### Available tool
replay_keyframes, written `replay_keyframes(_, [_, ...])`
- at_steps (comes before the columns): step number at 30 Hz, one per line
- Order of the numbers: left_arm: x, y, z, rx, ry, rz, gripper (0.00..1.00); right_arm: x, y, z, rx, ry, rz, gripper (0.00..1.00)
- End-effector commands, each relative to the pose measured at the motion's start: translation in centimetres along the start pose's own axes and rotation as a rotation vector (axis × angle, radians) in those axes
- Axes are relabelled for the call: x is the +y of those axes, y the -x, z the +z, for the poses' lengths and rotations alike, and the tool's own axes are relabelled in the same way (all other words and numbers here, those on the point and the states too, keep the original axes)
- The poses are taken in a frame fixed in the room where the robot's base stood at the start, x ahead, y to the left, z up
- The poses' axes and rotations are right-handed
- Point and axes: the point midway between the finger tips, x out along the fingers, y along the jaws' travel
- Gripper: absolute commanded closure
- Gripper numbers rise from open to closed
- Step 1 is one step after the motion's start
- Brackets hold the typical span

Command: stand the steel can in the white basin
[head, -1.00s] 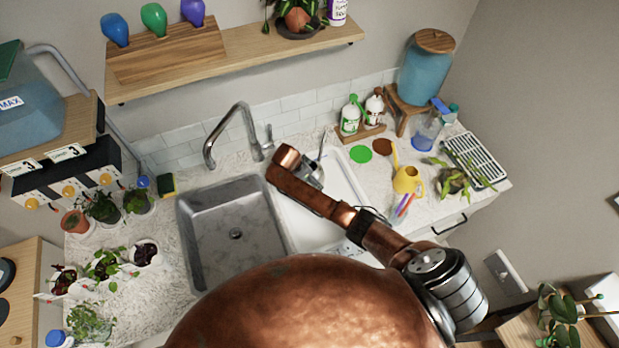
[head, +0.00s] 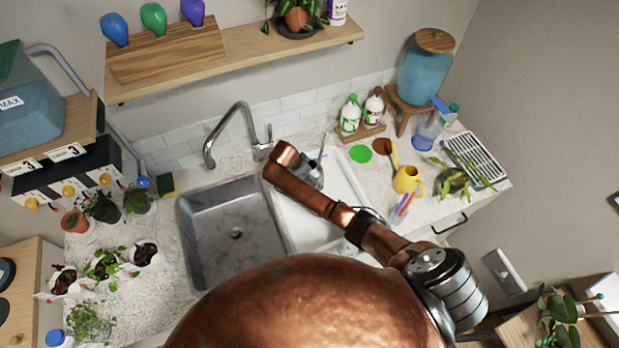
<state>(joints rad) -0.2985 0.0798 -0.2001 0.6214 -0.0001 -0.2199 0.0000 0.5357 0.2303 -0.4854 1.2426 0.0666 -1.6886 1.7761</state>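The steel can (head: 314,173) shows as a small grey metal shape with a thin spout rising behind my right arm. It is over or in the left part of the white basin (head: 349,192); I cannot tell whether it rests on the basin floor. My copper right arm covers much of the can and part of the basin. The end of this arm is just left of the can, and its gripper is hidden, so its hold on the can is not visible. My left gripper is out of view.
A grey sink (head: 235,235) with a tall faucet (head: 240,125) lies left of the basin. A yellow watering can (head: 407,180), colored pens (head: 403,205) and two bottles (head: 350,115) stand on the right. Potted plants (head: 100,206) crowd the left counter.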

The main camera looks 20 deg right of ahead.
Motion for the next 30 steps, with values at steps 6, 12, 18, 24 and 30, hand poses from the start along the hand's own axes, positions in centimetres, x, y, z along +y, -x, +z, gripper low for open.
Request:
replay_keyframes(6, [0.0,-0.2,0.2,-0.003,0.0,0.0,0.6,-0.1,4.8,0.1,-0.003,-0.001,-0.005,0.0])
replay_keyframes(12, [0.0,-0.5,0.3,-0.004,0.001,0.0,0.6,-0.1,8.2,0.1,-0.001,-0.002,-0.003,0.0])
replay_keyframes(18, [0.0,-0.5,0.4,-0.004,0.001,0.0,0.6,0.0,9.7,0.0,-0.001,-0.001,0.0,0.0])
replay_keyframes(24, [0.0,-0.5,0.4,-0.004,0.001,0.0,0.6,0.0,9.9,0.0,0.0,-0.001,0.0,0.0])
replay_keyframes(30, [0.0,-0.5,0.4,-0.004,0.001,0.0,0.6,0.0,9.9,0.0,0.0,-0.001,0.0,0.0])
